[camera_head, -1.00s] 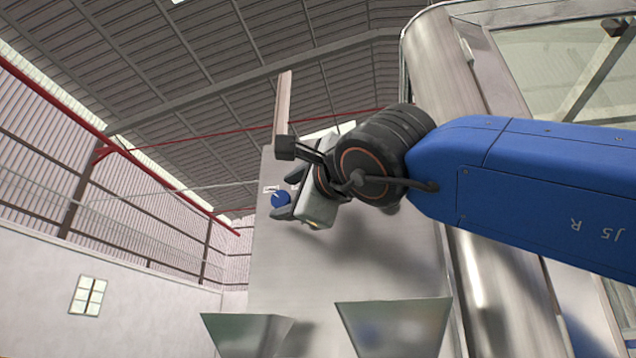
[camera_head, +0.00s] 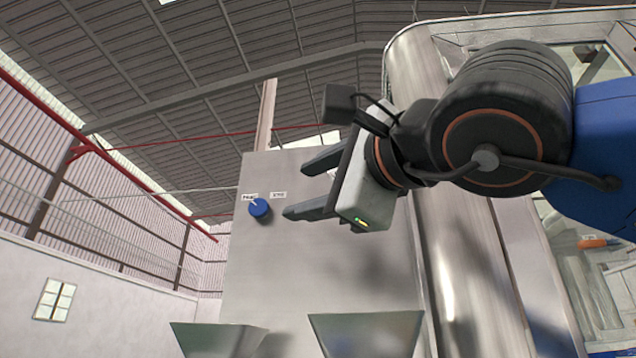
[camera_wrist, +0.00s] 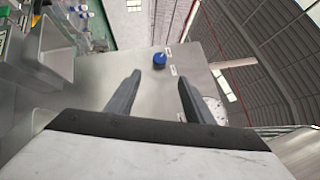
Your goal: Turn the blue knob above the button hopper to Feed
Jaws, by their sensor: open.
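The blue knob (camera_head: 259,209) sits on the upper left of a grey metal panel (camera_head: 250,270). A small white label is just above it at its upper left, and another is at its upper right; I cannot read them surely. A pale pointer mark on the knob leans toward the upper-left label. My gripper (camera_head: 299,190) is open and empty, to the right of the knob and apart from it. In the wrist view, the knob (camera_wrist: 159,59) shows beyond the gap between the two fingers (camera_wrist: 160,77), uncovered.
Two metal hoppers, one at left (camera_head: 222,338) and one at right (camera_head: 368,335), stick out below the knob. A tall rounded metal column (camera_head: 415,90) stands at the right, behind my arm. The space left of the panel is free.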

